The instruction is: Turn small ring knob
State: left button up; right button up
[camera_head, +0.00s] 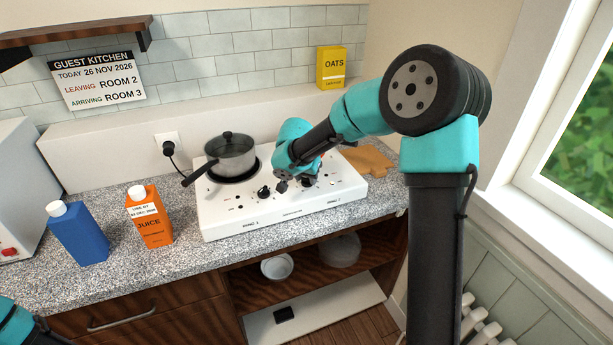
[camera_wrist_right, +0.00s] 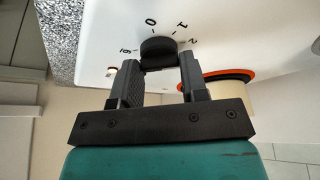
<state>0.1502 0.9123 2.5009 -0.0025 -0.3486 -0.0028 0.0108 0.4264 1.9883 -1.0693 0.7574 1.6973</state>
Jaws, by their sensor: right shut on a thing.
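The white two-ring hob (camera_head: 225,218) sits on the granite counter, with labels "RING 1" and "RING 2" on its front. A black round knob (camera_wrist_right: 158,50) with the marks 6, 0, 1 and 2 around it shows in the right wrist view. My right gripper (camera_head: 294,184) is down at the front right of the hob. In the right wrist view its two fingers (camera_wrist_right: 160,72) are on either side of the knob and closed on it. The knob's pointer is hard to make out. Another black knob (camera_head: 264,191) stands to the left. My left gripper is out of view.
A lidded pot (camera_head: 231,156) stands on the left ring, its handle pointing front left. An orange juice carton (camera_head: 150,218) and a blue carton (camera_head: 78,235) stand left of the hob. A yellow oats box (camera_head: 331,68) is on the back ledge.

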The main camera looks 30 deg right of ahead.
jog(key=o, duration=0.9)
jog(key=v, duration=1.7)
jog(key=shift+s+r, duration=0.1)
jog(key=shift+r, duration=0.1)
jog(key=shift+f, duration=0.1)
